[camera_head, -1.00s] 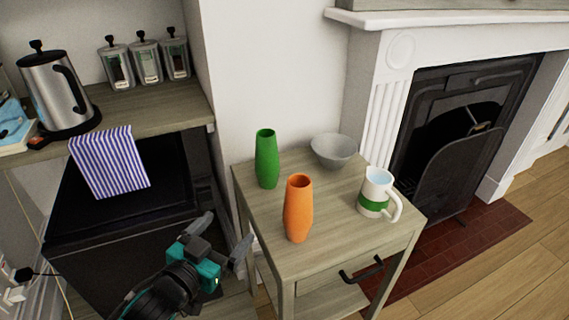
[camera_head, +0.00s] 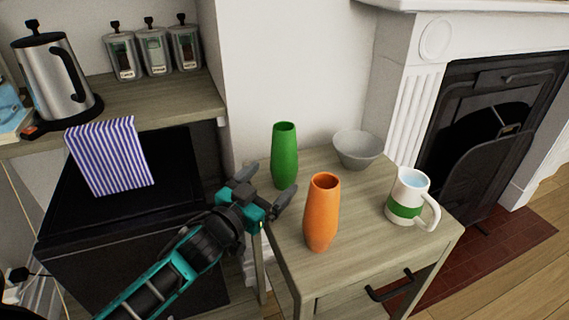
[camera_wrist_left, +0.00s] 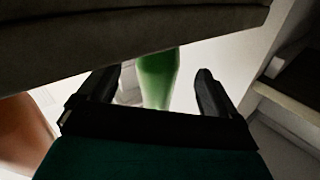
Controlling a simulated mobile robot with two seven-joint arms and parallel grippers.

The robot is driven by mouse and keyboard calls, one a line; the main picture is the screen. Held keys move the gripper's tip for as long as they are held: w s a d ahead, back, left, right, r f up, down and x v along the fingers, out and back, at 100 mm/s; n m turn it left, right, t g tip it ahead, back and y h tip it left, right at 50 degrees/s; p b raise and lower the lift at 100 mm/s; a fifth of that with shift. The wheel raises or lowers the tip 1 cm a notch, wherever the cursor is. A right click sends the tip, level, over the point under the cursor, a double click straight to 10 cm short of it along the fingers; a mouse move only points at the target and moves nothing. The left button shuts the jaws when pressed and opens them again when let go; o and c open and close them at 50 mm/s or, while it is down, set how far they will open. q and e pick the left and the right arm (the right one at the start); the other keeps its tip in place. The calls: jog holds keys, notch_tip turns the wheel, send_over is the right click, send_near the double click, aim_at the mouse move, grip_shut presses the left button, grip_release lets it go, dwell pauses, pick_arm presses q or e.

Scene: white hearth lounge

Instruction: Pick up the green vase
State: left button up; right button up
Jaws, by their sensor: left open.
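The green vase (camera_head: 284,156) stands upright at the back left of the small wooden side table (camera_head: 345,262). My left gripper (camera_head: 268,184) is open and empty, just in front of and to the left of the vase in the head view. In the left wrist view the vase (camera_wrist_left: 157,76) shows beyond and between the two open fingers (camera_wrist_left: 155,88). I cannot tell how far the fingers are from it, and they do not hold it. My right gripper is not in view.
An orange vase (camera_head: 322,212) stands close to the right of my left gripper. A grey bowl (camera_head: 357,150) and a white mug with a green band (camera_head: 408,200) stand farther right. A wall rises behind the table; a shelf with a kettle (camera_head: 55,75) is at left.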

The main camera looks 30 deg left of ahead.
aim_at(277, 174)
pick_arm(q)
jog(key=shift+w+d+r+b, duration=0.1)
jog(key=shift+w+b, duration=0.1)
jog(key=shift+w, duration=0.8)
jog(key=shift+w+d+b, duration=0.15)
jog(key=shift+w+b, duration=0.1)
jog(key=shift+w, duration=0.75)
jog(key=shift+w+d+r+b, duration=0.1)
jog(key=shift+w+b, duration=0.1)
jog(key=shift+w, duration=0.8)
jog(key=c, duration=1.2)
jog(key=shift+c, duration=0.2)
jog(key=shift+r, duration=0.1)
